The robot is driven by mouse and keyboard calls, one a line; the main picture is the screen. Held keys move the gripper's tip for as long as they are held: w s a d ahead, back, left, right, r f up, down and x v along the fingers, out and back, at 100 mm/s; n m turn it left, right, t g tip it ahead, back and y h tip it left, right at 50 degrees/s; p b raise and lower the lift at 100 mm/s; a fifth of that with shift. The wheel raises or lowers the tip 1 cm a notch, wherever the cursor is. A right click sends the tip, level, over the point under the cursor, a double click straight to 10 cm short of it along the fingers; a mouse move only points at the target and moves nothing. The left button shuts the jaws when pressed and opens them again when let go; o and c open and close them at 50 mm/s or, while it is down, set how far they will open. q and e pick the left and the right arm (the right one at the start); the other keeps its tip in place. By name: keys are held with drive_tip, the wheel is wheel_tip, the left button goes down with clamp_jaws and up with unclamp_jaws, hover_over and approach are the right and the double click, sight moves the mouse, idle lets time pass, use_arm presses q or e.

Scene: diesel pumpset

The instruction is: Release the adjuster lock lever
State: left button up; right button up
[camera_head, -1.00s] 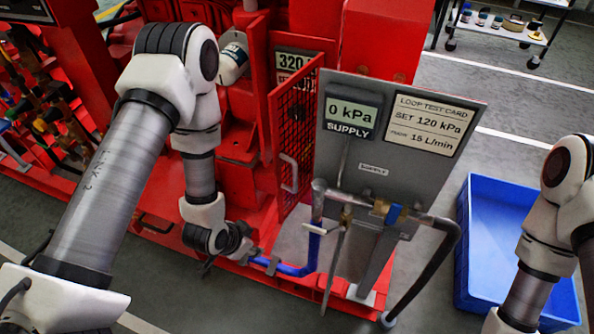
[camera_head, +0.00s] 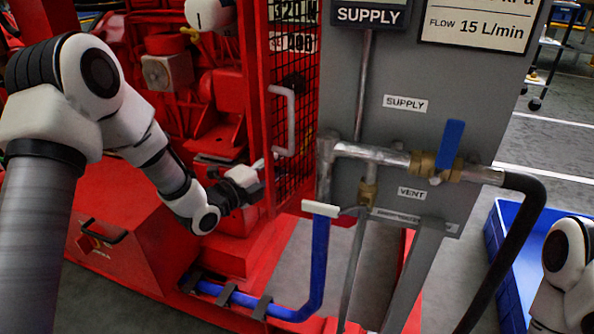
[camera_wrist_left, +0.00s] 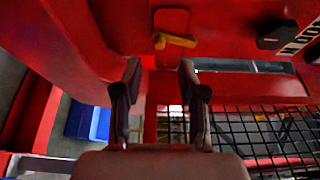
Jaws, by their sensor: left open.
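The yellow lever cannot be made out in the head view. My right gripper is out of view; only part of that arm shows.
The red mesh door (camera_head: 292,140) with its grey handle (camera_head: 284,120) stands close right of my left gripper. The grey supply panel (camera_head: 400,75) carries pipes and a blue-handled valve (camera_head: 450,146). A blue bin (camera_head: 508,262) stands right.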

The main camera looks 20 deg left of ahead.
use_arm(q)
drive_tip(key=b+x, duration=0.2)
drive_tip(key=x, duration=0.4)
drive_tip(key=shift+d+f, duration=0.1)
drive_tip(key=shift+f, duration=0.05)
drive_tip(key=shift+w+d, duration=0.15)
drive_tip(key=shift+w, duration=0.3)
clamp_jaws()
drive_tip(key=shift+d+n+t, duration=0.3)
drive_tip(key=shift+d+n, duration=0.05)
drive_tip(key=shift+n, duration=0.45)
drive_tip(key=shift+d+n+t, duration=0.3)
drive_tip(key=shift+d+n, duration=0.05)
drive_tip(key=shift+n, duration=0.45)
unclamp_jaws()
drive_tip(key=shift+s+f, duration=0.1)
drive_tip(key=shift+s, duration=0.05)
